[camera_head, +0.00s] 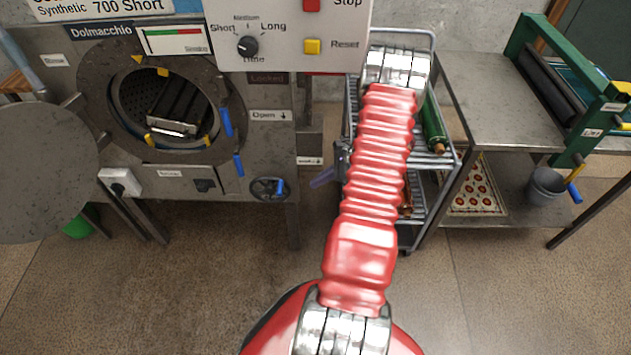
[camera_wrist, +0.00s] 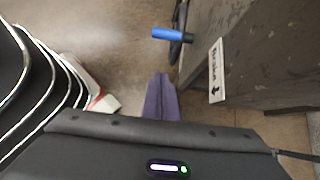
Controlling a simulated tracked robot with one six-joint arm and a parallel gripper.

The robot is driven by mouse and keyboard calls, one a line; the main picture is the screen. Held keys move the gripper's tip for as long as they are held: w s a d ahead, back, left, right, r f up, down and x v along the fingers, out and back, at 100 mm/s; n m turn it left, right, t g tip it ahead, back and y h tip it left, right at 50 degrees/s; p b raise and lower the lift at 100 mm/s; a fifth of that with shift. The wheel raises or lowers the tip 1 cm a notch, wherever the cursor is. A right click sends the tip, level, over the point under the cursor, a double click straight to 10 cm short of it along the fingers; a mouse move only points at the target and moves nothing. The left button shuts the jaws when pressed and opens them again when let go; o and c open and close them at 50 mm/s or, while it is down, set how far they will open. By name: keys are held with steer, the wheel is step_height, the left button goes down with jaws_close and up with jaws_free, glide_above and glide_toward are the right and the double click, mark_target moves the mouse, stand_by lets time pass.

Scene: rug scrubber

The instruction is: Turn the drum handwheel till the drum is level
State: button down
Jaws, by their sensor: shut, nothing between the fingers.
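The drum handwheel (camera_head: 262,189) is a small dark wheel with a blue handle (camera_head: 280,186), low on the right of the machine's front. In the wrist view the blue handle (camera_wrist: 170,34) sticks out to the left from the wheel's edge (camera_wrist: 180,18), at the top. The drum (camera_head: 139,98) shows through the round open door, with a dark slatted part inside and yellow marks at its rim. I cannot tell its exact tilt. My gripper (camera_wrist: 161,80) has purple fingers, shut and empty, apart from the handle.
The open round door (camera_head: 40,170) hangs at the left. Blue levers (camera_head: 227,122) stand beside the opening. A wire trolley (camera_head: 440,158) stands behind my arm. A metal table (camera_head: 490,95) is at the right. The floor before the machine is clear.

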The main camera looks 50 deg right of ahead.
steer(key=w+a+f, duration=0.3)
steer(key=w+a, duration=0.2)
steer(key=w, duration=0.2)
steer(key=shift+a+f, duration=0.15)
steer(key=shift+f, duration=0.25)
